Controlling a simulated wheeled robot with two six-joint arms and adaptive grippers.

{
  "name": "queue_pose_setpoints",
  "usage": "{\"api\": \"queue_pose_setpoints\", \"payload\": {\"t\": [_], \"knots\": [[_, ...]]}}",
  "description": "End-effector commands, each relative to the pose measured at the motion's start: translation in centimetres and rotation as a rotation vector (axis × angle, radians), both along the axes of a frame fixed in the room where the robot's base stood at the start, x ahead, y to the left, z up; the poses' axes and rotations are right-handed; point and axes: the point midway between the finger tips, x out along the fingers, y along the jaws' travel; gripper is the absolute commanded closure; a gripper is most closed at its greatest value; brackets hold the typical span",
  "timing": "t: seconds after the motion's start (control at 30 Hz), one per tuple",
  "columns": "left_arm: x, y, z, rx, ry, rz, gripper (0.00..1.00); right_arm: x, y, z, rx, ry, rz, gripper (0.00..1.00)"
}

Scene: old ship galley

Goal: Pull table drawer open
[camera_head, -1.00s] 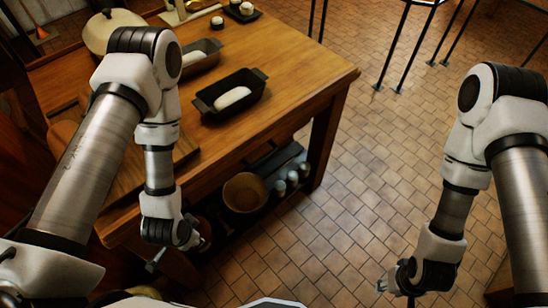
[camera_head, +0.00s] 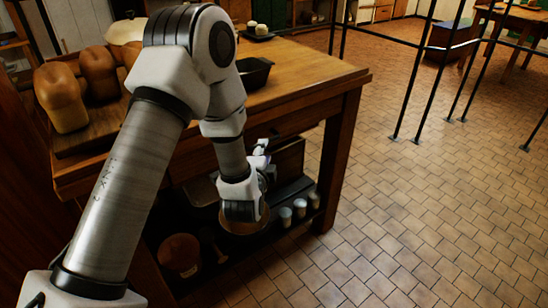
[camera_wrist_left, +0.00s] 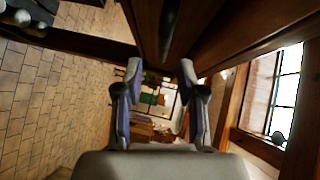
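The wooden table (camera_head: 318,80) stands ahead, with its front side facing me. In the left wrist view, a wooden front that looks like the drawer (camera_wrist_left: 146,24) fills the upper middle, with a dark long shape like its handle (camera_wrist_left: 171,26). My left gripper (camera_head: 262,148) is by the table's front, below the top edge. In the left wrist view its two fingers (camera_wrist_left: 160,78) are apart with nothing between them, and the handle-like shape lies above the fingers in the picture. My left arm hides much of the table front in the head view. My right gripper is out of view.
Loaves (camera_head: 62,97) sit on a board at the table's left. A dark pan (camera_head: 256,72) is on top. Small pale cups (camera_head: 285,216) and a bowl (camera_head: 246,222) stand on the low shelf.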

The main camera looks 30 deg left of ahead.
Motion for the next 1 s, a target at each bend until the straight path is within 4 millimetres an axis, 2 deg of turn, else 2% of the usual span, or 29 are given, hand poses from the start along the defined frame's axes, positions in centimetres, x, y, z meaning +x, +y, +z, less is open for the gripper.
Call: {"api": "queue_pose_setpoints", "payload": {"t": [0.3, 0.4, 0.63, 0.73, 0.77, 1.0], "knots": [[5.3, 2.1, -0.8, 0.0, 0.001, 0.0, 0.61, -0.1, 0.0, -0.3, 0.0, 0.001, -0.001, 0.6], [6.0, 2.4, -0.9, 0.001, 0.001, 0.0, 0.61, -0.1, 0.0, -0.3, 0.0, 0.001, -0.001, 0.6], [6.1, 2.4, -0.9, 0.0, 0.003, -0.001, 0.61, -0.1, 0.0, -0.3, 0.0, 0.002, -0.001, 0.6], [6.1, 2.4, -0.9, 0.0, 0.003, -0.001, 0.96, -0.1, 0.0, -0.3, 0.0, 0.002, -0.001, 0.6], [6.1, 2.4, -0.9, 0.0, 0.003, -0.001, 1.0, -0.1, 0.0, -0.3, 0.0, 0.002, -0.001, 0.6], [6.1, 2.4, -0.9, 0.0, 0.003, -0.001, 1.0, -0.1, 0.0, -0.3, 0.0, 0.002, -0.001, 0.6]]}}
